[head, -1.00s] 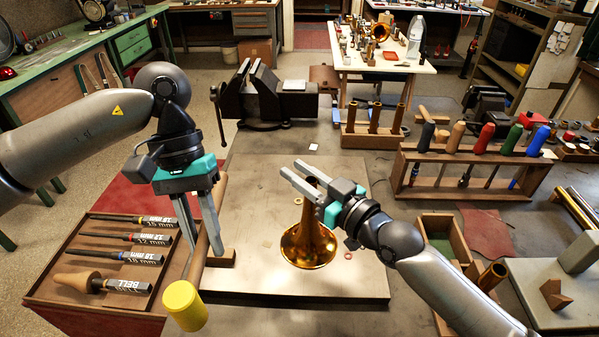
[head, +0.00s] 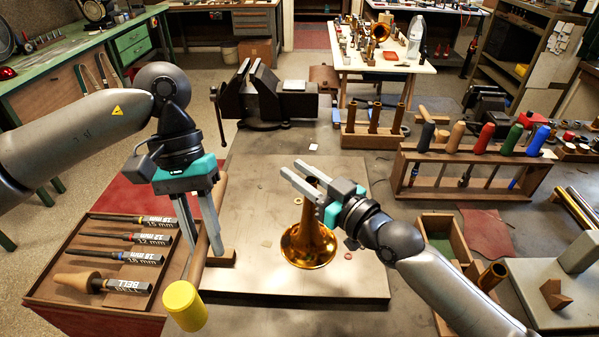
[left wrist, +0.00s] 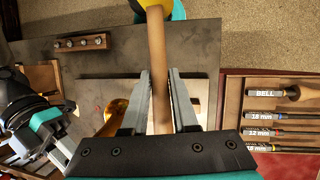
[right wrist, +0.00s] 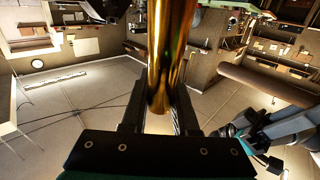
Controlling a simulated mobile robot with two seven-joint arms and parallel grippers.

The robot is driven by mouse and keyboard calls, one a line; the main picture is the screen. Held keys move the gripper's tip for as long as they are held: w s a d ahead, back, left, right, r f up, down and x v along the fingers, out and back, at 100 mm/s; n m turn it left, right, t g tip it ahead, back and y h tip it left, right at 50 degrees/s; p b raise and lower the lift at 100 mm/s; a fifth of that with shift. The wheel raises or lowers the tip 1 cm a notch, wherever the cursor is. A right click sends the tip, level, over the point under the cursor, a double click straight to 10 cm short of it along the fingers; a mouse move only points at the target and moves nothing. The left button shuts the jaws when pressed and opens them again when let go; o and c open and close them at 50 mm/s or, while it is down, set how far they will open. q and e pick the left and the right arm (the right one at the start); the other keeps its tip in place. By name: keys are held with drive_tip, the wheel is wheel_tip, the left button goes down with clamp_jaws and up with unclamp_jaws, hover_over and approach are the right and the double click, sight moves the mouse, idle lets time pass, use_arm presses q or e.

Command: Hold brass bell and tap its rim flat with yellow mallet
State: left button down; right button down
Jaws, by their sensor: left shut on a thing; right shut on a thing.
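The brass bell (head: 309,243) stands flared end down at the steel plate, its narrow tube upward. My right gripper (head: 303,180) is shut on the bell's tube near its upper end; the tube fills the middle of the right wrist view (right wrist: 172,55). The yellow mallet (head: 185,305) has a yellow head and a wooden handle. My left gripper (head: 207,245) is shut on the handle, which runs between its fingers in the left wrist view (left wrist: 158,75). The mallet head hangs low, left of the bell and apart from it. The gripper fingers hide part of the tube.
The steel plate (head: 350,285) lies under the bell. A tool tray (head: 75,285) with labelled mandrels is at the left. A vise (head: 262,100) stands behind. A rack of coloured-handled tools (head: 470,165) and a wooden box (head: 440,225) are at the right.

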idle(0.7)
use_arm(q)
drive_tip(key=shift+w+f+n, duration=0.3)
drive_tip(key=shift+w+n, duration=0.05)
drive_tip(key=shift+n, duration=0.15)
drive_tip(key=w+a+f+n+t+h, duration=0.1)
drive_tip(key=w+a+f+n+t, duration=0.1)
drive_tip(key=w+f+n, duration=0.1)
drive_tip(key=w+a+f+n+t, duration=0.2)
drive_tip(key=w+n, duration=0.3)
drive_tip(key=n, duration=0.3)
drive_tip(key=w+a+f+n+t+h, duration=0.1)
drive_tip(key=w+a+f+n+t, duration=0.1)
drive_tip(key=w+a+f+n, duration=0.1)
drive_tip(key=shift+w+a+f+n+h, duration=0.3)
drive_tip(key=shift+w+f+n, duration=0.45)
drive_tip(key=shift+n, duration=0.45)
drive_tip(key=shift+r, duration=0.1)
drive_tip(key=shift+d, duration=0.1)
drive_tip(key=shift+d+f, duration=0.15)
drive_tip(key=shift+d, duration=1)
drive_tip(key=shift+d+f, duration=0.2)
drive_tip(key=shift+d, duration=0.9)
drive_tip(key=shift+d+f, duration=0.15)
drive_tip(key=shift+d, duration=1)
drive_tip(key=shift+f, duration=0.1)
